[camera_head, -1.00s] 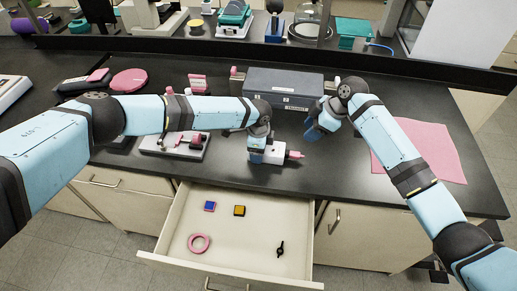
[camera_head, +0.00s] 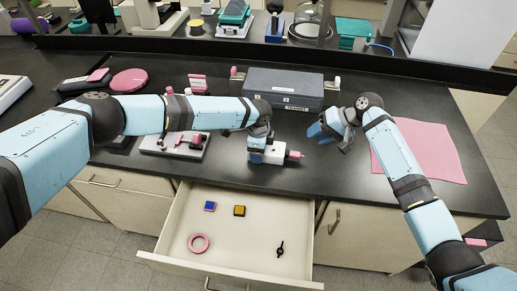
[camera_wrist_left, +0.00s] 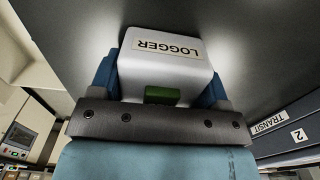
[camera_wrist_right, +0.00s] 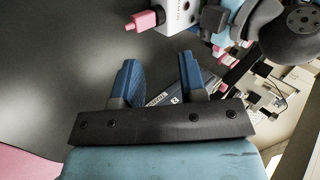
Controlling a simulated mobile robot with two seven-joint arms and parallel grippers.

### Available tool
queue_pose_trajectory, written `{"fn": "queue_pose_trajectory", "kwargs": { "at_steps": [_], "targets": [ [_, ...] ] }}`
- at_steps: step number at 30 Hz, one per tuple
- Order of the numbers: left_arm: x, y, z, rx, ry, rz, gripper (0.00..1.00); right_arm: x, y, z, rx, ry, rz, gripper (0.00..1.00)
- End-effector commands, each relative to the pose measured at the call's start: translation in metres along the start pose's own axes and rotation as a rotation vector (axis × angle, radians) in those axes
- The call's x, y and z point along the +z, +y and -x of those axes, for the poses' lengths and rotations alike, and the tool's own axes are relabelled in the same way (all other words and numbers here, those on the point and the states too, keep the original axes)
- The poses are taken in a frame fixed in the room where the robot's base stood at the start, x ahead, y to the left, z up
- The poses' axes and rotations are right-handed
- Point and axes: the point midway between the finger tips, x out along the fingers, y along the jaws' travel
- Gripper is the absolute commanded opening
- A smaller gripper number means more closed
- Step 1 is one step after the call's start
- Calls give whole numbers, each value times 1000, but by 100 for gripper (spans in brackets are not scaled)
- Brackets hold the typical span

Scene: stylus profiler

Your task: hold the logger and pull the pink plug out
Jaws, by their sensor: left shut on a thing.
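The logger is a white box with a "LOGGER" label, seen large in the left wrist view (camera_wrist_left: 165,62) and on the bench in the head view (camera_head: 274,153). My left gripper (camera_head: 259,150) is shut on it, with blue fingers on both sides of the box. The pink plug (camera_head: 295,155) sits in the logger's right side; it also shows in the right wrist view (camera_wrist_right: 143,20). My right gripper (camera_head: 318,133) is open and empty, right of and behind the plug, apart from it. Its two fingers (camera_wrist_right: 162,85) are spread with nothing between them.
A grey transit case (camera_head: 284,88) stands behind the logger. A pink mat (camera_head: 425,150) lies at the right. An open drawer (camera_head: 235,235) with small items juts out below the bench front. A white fixture (camera_head: 175,145) stands left of the logger.

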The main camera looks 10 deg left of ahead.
Motion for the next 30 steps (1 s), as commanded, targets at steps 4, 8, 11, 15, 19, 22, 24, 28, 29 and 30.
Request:
{"fn": "queue_pose_trajectory", "kwargs": {
  "at_steps": [4, 8, 11, 15, 19, 22, 24, 28, 29, 30],
  "targets": [
    [0, 0, 0, 0, 0, 0, 13, 2, 12, -1, -59, 0, -375, 38],
    [0, 0, 0, 0, 0, 0, 13, 4, 21, -2, -109, -16, -710, 38],
    [0, 0, 0, 0, 1, 0, 13, 6, 29, -2, -148, -38, -966, 38],
    [0, 0, 0, 0, 1, 0, 13, 8, 39, -3, -195, -77, -1289, 38],
    [0, 0, 0, 0, 1, 0, 13, 10, 47, -3, -224, -112, -1515, 38],
    [0, 0, 0, 0, 1, 0, 13, 11, 51, -3, -239, -132, -1628, 38],
    [0, 0, 0, 0, 1, 0, 13, 11, 52, -3, -244, -142, -1675, 38],
    [0, 0, 0, 0, 1, 0, 13, 11, 52, -7, -248, -150, -1711, 38],
    [0, 0, 0, 0, 1, 0, 13, 11, 52, -9, -248, -150, -1713, 38],
    [0, 0, 0, 0, 1, 0, 13, 11, 51, -12, -247, -150, -1713, 38]
  ]
}}
